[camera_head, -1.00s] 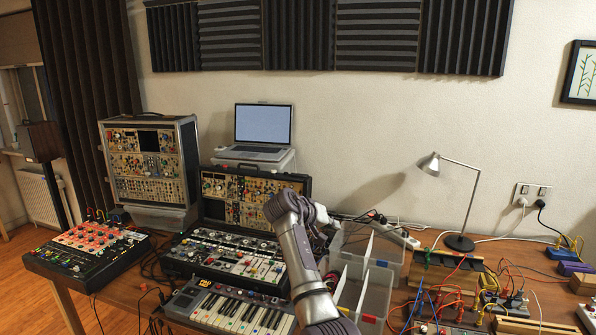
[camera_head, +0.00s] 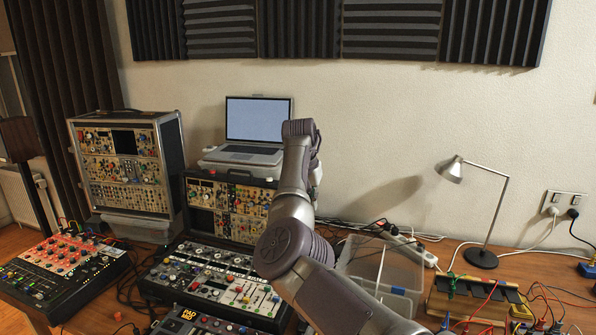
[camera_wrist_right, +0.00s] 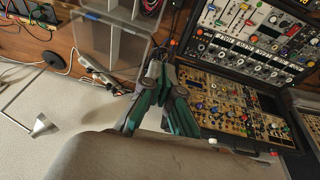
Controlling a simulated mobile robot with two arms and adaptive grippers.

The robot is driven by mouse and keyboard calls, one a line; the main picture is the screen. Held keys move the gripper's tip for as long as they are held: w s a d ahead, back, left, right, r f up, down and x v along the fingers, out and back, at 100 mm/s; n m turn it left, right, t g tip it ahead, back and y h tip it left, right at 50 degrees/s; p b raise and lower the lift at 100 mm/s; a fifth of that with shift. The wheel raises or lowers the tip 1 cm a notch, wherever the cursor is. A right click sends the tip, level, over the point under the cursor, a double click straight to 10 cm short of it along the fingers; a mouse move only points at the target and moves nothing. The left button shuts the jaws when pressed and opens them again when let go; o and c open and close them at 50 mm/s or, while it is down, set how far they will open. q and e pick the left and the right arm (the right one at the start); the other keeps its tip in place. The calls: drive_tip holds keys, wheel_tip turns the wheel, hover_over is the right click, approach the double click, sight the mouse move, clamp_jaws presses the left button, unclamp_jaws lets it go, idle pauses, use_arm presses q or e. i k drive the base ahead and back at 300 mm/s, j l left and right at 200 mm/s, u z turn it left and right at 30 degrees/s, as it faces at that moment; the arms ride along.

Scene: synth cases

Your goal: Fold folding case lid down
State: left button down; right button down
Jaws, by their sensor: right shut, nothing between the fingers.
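The folding case stands open on the table. Its lid (camera_head: 230,218), filled with knobbed panels, stands up at the back; its base (camera_head: 212,282), with rows of knobs and sliders, lies in front. My right arm crosses the case's right side in the head view and hides part of it and my right gripper. In the right wrist view, upside down, my right gripper (camera_wrist_right: 160,64) is shut and empty. It is beside the lid (camera_wrist_right: 232,104), at its side edge; whether it touches I cannot tell. The base (camera_wrist_right: 262,38) shows beyond. My left gripper is not in view.
A laptop (camera_head: 255,128) on a light stand is behind the lid. A tall synth case (camera_head: 124,168) and a red-topped mixer (camera_head: 58,255) are left. A clear divided box (camera_head: 392,268) and a lamp (camera_head: 452,170) are right, with loose cables around.

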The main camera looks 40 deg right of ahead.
sight(217, 219)
drive_tip(key=i+l, duration=0.45)
drive_tip(key=l, duration=0.15)
drive_tip(key=i+l, duration=0.5)
drive_tip(key=l, duration=0.1)
